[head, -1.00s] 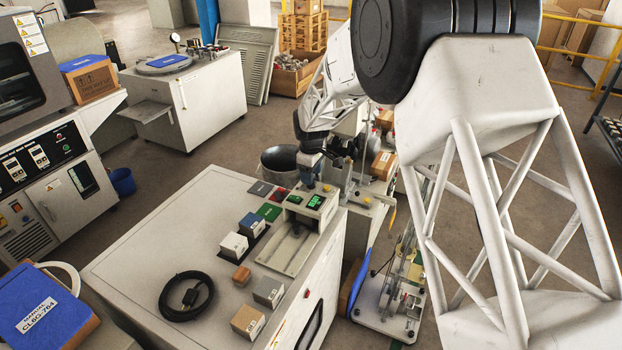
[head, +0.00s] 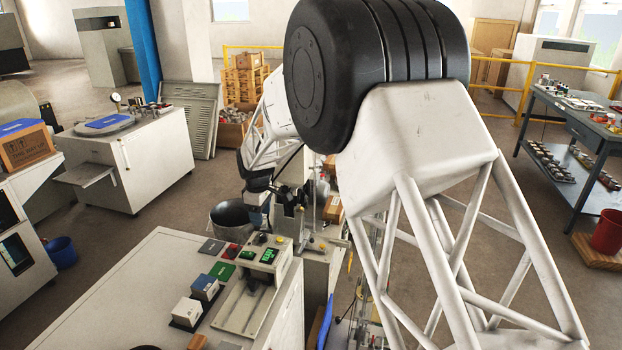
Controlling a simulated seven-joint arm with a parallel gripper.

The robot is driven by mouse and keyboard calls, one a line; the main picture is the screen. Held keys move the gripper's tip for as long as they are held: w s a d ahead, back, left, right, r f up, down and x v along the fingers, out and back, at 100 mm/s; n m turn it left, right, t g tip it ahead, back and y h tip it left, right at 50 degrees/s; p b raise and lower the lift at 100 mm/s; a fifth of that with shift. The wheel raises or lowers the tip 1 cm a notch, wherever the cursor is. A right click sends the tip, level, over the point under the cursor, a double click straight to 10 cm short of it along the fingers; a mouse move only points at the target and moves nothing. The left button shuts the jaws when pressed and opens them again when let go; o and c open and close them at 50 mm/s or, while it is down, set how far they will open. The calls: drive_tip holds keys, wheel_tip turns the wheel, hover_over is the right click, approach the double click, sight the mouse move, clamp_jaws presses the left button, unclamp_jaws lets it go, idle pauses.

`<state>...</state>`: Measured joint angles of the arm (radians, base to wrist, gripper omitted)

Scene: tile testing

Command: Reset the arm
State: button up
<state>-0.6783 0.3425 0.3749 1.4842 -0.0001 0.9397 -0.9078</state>
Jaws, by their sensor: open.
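My white lattice arm fills the middle and right of the head view, with a large black joint at the top. The arm reaches down to the far side of the white test bench (head: 140,290). My gripper (head: 259,216) is small and dark there, behind the tile tester (head: 255,295) with its green displays. It is open. No tile shows between its jaws, though the fingertips are too small to see clearly.
A grey bucket (head: 228,218) stands close behind my gripper. Small boxes, one of them white (head: 187,311), sit on the bench. A grey workbench (head: 575,125) and a red bucket (head: 607,231) stand at the right. Open floor lies between.

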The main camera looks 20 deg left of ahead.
drive_tip(key=s+d+r+m, duration=0.35)
drive_tip(key=d+r, duration=0.25)
drive_tip(key=d, duration=0.6)
drive_tip(key=s+d+r+m+t, duration=0.1)
drive_tip(key=s+d+r+m, duration=0.35)
drive_tip(key=d, duration=0.75)
drive_tip(key=s+d+r+m, duration=0.1)
drive_tip(key=s+d+r, duration=0.3)
drive_tip(key=d+r, duration=0.65)
drive_tip(key=s+d+f+m, duration=0.1)
drive_tip(key=s+d+m, duration=0.3)
drive_tip(key=s+d, duration=0.7)
drive_tip(key=s+d+f+m+t, duration=0.1)
drive_tip(key=s+d+m, duration=0.4)
drive_tip(key=s+d, duration=0.6)
drive_tip(key=s+f, duration=0.1)
drive_tip(key=s, duration=0.6)
drive_tip(key=shift+d+t, duration=0.3)
drive_tip(key=shift+d, duration=0.05)
